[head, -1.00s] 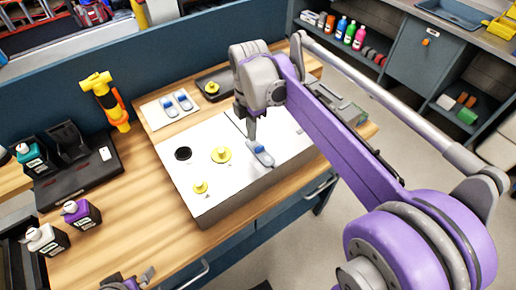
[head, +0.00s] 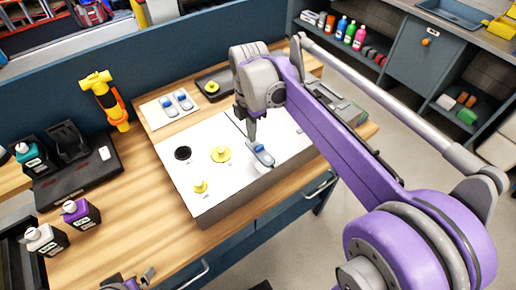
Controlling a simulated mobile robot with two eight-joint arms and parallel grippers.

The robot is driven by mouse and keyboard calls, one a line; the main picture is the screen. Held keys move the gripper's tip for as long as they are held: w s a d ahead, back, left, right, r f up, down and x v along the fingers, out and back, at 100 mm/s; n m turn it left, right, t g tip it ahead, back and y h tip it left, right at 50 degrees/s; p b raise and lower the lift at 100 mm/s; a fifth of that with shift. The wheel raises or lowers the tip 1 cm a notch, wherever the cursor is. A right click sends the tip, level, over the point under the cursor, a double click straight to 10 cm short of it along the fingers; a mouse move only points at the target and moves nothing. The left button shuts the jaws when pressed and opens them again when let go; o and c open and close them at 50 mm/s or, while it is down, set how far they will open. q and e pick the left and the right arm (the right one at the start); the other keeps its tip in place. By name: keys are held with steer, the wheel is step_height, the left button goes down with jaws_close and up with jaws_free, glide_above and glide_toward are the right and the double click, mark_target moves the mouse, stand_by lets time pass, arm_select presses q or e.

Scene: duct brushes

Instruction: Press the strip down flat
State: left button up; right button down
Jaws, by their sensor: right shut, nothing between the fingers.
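A white duct panel (head: 185,165) lies on the wooden bench. A blue and grey piece (head: 262,153) lies on it, right of the middle; I cannot tell whether it is the strip or whether it is flat. My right gripper (head: 251,138) is shut and empty, pointing down just above and left of this piece. I cannot tell whether the fingertips touch it. A thin dark line runs across the panel behind my gripper, partly hidden. My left gripper (head: 135,282) shows only in part at the bottom edge, away from the panel; its jaws are unclear.
The panel bears two yellow knobs (head: 221,154) and a black round hole (head: 183,153). Behind it, a white plate (head: 152,112) holds two similar blue pieces (head: 183,100). A yellow and orange tool (head: 108,98) and bottles (head: 78,213) stand left.

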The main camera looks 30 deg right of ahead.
arm_select(q)
steer(key=shift+s+f, duration=0.15)
steer(key=shift+f, duration=0.2)
arm_select(e)
steer(key=shift+f, duration=0.55)
arm_select(q)
steer(key=shift+w+r+p, duration=0.2)
steer(key=shift+r+p, duration=0.3)
steer(key=shift+r, duration=0.2)
steer(key=shift+w+r+p, duration=0.25)
steer(key=shift+r+p, duration=0.25)
steer(key=shift+r, duration=0.25)
steer(key=shift+w+r+p, duration=0.2)
steer(key=shift+r+p, duration=0.3)
steer(key=shift+r, duration=0.2)
arm_select(e)
steer(key=shift+r, duration=2.6)
arm_select(q)
steer(key=shift+s+f, duration=0.1)
arm_select(e)
steer(key=shift+f, duration=0.1)
